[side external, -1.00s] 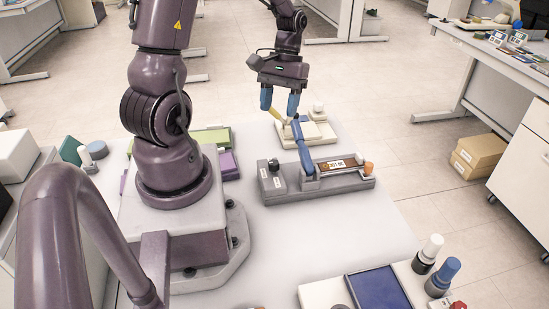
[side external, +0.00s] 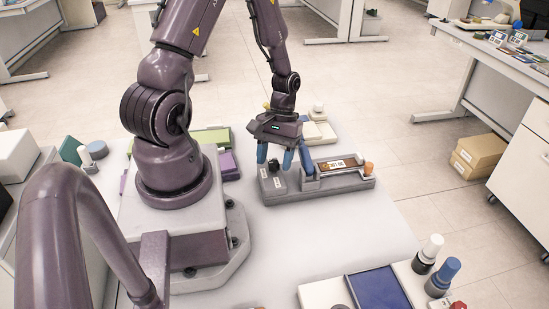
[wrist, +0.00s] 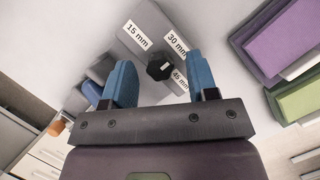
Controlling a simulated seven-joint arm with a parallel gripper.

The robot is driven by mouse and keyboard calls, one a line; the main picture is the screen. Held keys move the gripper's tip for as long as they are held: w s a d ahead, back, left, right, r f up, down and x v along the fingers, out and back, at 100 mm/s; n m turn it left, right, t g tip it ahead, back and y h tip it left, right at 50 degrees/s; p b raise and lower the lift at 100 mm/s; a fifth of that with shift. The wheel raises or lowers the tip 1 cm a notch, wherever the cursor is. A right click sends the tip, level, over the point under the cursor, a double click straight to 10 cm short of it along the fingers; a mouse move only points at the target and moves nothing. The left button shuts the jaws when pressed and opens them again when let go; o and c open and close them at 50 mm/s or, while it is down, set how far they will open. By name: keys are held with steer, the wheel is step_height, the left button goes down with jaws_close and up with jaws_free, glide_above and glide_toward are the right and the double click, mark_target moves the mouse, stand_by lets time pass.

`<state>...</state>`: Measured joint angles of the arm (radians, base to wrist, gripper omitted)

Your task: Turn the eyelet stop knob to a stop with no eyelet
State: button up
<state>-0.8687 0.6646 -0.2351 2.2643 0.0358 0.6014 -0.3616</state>
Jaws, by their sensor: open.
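The black eyelet stop knob (side external: 274,165) sits on the grey block at the left end of a grey fixture (side external: 335,186). In the wrist view the knob (wrist: 160,67) lies between my fingers, with labels around it: 15 mm (wrist: 137,36), 30 mm (wrist: 177,43) and 45 mm (wrist: 180,78). I cannot tell which label the knob points at. My gripper (side external: 275,160) is open, pointing down over the knob, with one blue finger on each side of it; it also shows in the wrist view (wrist: 160,72). I see no finger touching the knob.
The fixture's right part carries a brown labelled strip (side external: 338,164) and an orange knob (side external: 368,168), close to my right finger. A cream device (side external: 318,133) stands behind. Purple (side external: 228,163) and green (side external: 212,137) blocks lie left.

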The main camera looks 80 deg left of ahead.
steer(key=shift+f, duration=0.2)
steer(key=shift+c, duration=0.4)
steer(key=c, duration=0.8)
steer(key=shift+c, duration=0.2)
